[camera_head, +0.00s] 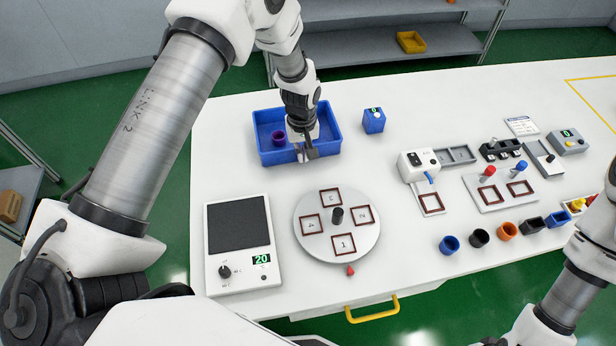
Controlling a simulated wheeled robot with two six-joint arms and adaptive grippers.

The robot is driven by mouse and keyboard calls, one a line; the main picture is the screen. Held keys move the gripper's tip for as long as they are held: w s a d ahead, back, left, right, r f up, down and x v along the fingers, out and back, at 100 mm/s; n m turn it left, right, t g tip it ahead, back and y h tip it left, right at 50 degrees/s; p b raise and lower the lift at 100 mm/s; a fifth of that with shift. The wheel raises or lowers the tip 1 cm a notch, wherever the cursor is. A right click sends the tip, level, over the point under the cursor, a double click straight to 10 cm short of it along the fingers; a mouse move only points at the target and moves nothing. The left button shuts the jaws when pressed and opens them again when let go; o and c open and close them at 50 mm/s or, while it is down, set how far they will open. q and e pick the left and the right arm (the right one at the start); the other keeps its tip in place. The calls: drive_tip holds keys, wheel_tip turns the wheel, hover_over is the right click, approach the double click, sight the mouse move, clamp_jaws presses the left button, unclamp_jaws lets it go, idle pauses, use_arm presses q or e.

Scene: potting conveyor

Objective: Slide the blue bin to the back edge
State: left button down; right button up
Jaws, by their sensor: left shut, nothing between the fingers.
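The blue bin (333,143) sits on the white table toward its back left, with its far wall close to the table's back edge. A purple ring-shaped cup (278,138) and a pale item partly hidden by the gripper are inside it. My left gripper (304,156) is shut and empty, pointing down at the bin's near wall. Whether it touches the wall is unclear. My right arm enters at the lower right, but its gripper is not in view.
A small blue box with a display (374,121) stands just right of the bin. A round turntable (312,246) and a scale-like device (240,280) are in front. Several small pots and switch units fill the right side. The table between bin and turntable is clear.

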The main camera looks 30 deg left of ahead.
use_arm(q)
drive_tip(key=w+a+b, duration=0.1)
drive_tip(key=w+a, duration=0.1)
drive_tip(key=w, duration=0.1)
drive_tip(key=w+a+b, duration=0.2)
drive_tip(key=w+a, duration=0.1)
drive_tip(key=w+a+b, duration=0.1)
drive_tip(key=w+a, duration=0.1)
drive_tip(key=w, duration=0.1)
drive_tip(key=shift+w+a+f, duration=0.15)
drive_tip(key=shift+w+a, duration=0.15)
drive_tip(key=shift+w, duration=0.05)
drive_tip(key=shift+a, duration=0.1)
